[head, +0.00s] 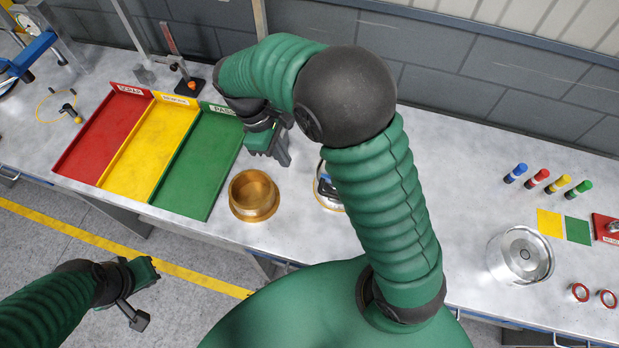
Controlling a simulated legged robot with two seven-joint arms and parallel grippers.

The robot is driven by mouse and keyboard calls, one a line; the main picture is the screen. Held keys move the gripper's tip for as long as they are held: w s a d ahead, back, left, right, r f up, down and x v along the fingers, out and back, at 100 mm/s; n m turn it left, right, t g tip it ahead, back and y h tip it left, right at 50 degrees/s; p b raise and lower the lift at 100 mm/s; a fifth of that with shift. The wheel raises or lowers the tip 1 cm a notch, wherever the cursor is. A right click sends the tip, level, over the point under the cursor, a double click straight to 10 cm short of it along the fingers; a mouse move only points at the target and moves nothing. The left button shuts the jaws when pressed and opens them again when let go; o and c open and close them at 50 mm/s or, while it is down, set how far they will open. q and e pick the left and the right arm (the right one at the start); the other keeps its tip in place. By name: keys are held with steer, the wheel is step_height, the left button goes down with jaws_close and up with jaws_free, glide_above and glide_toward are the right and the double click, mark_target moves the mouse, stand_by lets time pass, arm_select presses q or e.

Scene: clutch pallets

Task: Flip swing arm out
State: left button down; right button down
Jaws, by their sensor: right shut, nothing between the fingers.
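My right gripper (279,157) is shut and empty. It hangs above the bench between the green tray and a brass cup, pointing down and apart from both. My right arm's links cross the middle of the view and hide part of the bench. My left gripper (150,292) is low at the left, over the floor in front of the bench; its jaw gap is not clear. A slim upright stand with a dark base and reddish arm (173,45) stands behind the trays. I cannot tell whether this is the swing arm.
Red (100,135), yellow (150,145) and green (200,165) trays lie left of the brass cup (253,195). Another round part (327,190) is partly hidden by my arm. A blue gauge device (30,55) stands far left.

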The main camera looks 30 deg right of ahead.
steer(key=s+d+f+p, duration=0.3)
steer(key=s+d+f, duration=0.1)
steer(key=f, duration=0.5)
steer(key=shift+s+d+p, duration=0.15)
steer(key=shift+s+p, duration=0.25)
steer(key=shift+s, duration=0.1)
